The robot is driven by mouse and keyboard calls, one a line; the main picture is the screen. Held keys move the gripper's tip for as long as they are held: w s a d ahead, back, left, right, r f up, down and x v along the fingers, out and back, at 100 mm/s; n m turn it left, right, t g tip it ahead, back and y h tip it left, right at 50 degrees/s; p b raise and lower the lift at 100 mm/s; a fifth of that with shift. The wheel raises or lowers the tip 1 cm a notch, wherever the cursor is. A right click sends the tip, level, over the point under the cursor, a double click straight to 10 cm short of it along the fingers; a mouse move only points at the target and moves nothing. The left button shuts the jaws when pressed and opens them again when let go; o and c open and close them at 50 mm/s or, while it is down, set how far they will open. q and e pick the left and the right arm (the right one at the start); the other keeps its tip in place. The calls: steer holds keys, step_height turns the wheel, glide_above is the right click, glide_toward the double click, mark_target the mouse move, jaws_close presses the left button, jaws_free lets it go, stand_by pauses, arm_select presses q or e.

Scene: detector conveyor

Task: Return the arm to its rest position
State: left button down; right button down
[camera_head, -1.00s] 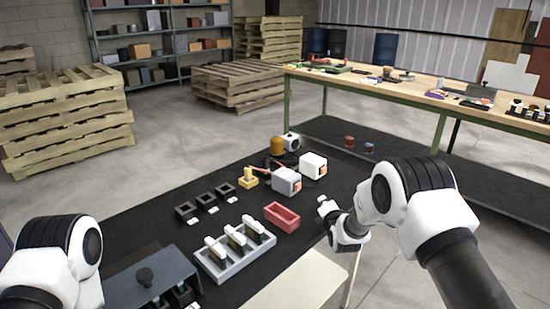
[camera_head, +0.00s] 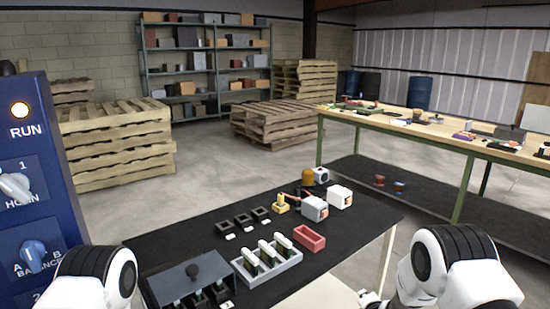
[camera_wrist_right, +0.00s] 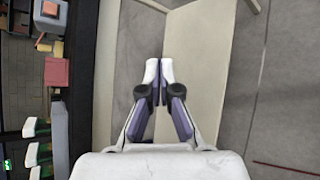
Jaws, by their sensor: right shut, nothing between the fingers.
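My right gripper (camera_wrist_right: 158,72) is shut and empty in the right wrist view, its fingertips together over the pale tabletop and grey floor. In the head view only part of it shows (camera_head: 371,300) at the bottom edge, by the pale side table, apart from the black table. My right arm's white and black joint (camera_head: 440,262) is at the lower right. My left arm shows only a white and black joint (camera_head: 92,277) at the lower left; its gripper is not visible.
The black table (camera_head: 375,213) holds a grey tray (camera_head: 240,275) with several upright parts, a red bin (camera_head: 309,237), black holders and small devices. A blue RUN panel (camera_head: 30,190) stands left. A pale surface (camera_head: 320,294) lies in front.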

steer(key=s+f+m+g+p, duration=0.1)
steer(key=s+f+m+g, duration=0.35)
steer(key=s, duration=0.85)
steer(key=s+f+m+g+p, duration=0.1)
steer(key=s+f+m+g, duration=0.35)
steer(key=s, duration=0.85)
steer(key=s+m+g, duration=0.3)
steer(key=s+m, duration=1.2)
steer(key=s, duration=0.5)
steer(key=shift+s+a+g+y, duration=0.3)
steer(key=shift+s, duration=0.1)
